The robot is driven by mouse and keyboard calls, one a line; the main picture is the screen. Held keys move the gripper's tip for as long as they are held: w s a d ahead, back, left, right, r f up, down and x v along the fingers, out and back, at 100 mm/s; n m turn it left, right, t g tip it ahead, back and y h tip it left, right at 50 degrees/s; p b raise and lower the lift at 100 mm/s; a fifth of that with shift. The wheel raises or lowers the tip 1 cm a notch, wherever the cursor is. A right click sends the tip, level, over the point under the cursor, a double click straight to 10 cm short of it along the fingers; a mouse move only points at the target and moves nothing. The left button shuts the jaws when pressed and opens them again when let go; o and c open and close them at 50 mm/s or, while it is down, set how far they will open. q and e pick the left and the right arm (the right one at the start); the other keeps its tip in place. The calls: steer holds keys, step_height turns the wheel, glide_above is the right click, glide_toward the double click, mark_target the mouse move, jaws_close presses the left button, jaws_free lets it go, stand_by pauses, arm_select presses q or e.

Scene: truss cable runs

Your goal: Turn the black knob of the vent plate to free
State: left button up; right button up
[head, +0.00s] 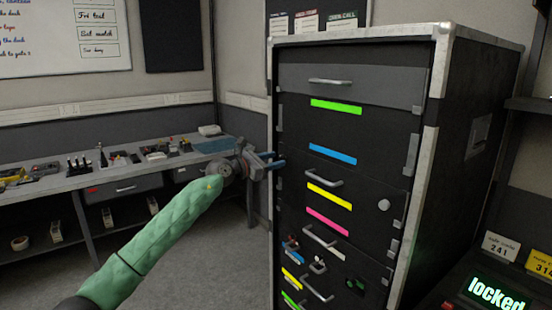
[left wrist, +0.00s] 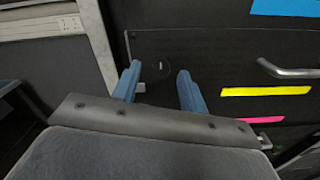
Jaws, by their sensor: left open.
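A dark round knob (left wrist: 158,72) with a small white mark sits on a black plate (left wrist: 205,52) in the left wrist view. It is hard to make out against the black, and I cannot pick it out in the head view. My left gripper (head: 279,160) is at the left edge of the tall black cabinet. Its two blue fingers are open and apart, and in the left wrist view (left wrist: 160,69) the knob shows between their tips. I cannot tell whether they touch it. My right gripper is not in view.
The black cabinet (head: 350,85) has metal edges, coloured strips and protruding handles (head: 322,235). A screen (head: 497,295) at lower right reads "locked". A workbench (head: 60,184) with small tools stands behind my left arm. The floor between bench and cabinet is clear.

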arm_select(q)
steer(key=shift+w+d, duration=0.35)
steer(key=shift+d, duration=0.25)
